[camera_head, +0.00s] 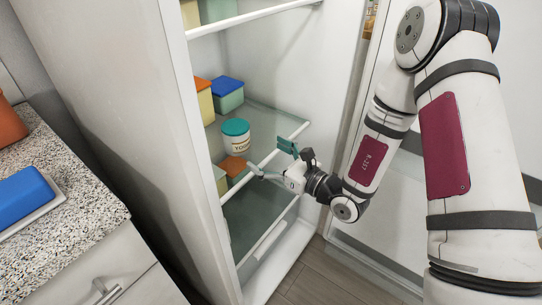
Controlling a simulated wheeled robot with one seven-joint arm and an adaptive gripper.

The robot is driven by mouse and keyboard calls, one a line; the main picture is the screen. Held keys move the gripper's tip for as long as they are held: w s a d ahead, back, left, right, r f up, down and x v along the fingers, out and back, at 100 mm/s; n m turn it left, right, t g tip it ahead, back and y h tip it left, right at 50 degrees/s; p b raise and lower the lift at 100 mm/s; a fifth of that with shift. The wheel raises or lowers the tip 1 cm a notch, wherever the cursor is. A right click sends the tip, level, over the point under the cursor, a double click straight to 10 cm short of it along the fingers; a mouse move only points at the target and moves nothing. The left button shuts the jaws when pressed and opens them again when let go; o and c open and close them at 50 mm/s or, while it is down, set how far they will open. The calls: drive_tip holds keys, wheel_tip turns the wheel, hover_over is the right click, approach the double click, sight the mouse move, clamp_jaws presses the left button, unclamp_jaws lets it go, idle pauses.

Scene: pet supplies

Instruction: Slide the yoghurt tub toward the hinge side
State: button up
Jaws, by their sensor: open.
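The yoghurt tub (237,144) is white with a teal lid and printed letters. It stands upright on the middle glass shelf of an open fridge, towards the shelf's front. My gripper (270,158) is at the front edge of this shelf, just right of and in front of the tub. Its fingers are spread apart with nothing between them, and a gap shows between them and the tub. The open fridge door (385,225) is on the right, so the hinge side appears to be the right.
The shelf right of the tub (268,122) is bare. A counter (75,190) with a blue-covered dish (22,199) is outside, left.

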sight(237, 134)
drive_tip(key=shift+w+d+f+m+t+h, duration=0.3)
drive_tip(key=shift+f+m+t, duration=0.1)
drive_tip(key=shift+f, duration=0.1)
drive_tip(key=b+x, duration=0.2)
drive_tip(key=x, duration=1.1)
drive_tip(key=shift+w+a+b, duration=0.2)
drive_tip(key=shift+a+b, duration=0.15)
drive_tip(key=shift+b, duration=0.05)
drive_tip(key=c, duration=1.5)
drive_tip(key=shift+d, duration=0.1)
drive_tip(key=shift+c, duration=0.2)
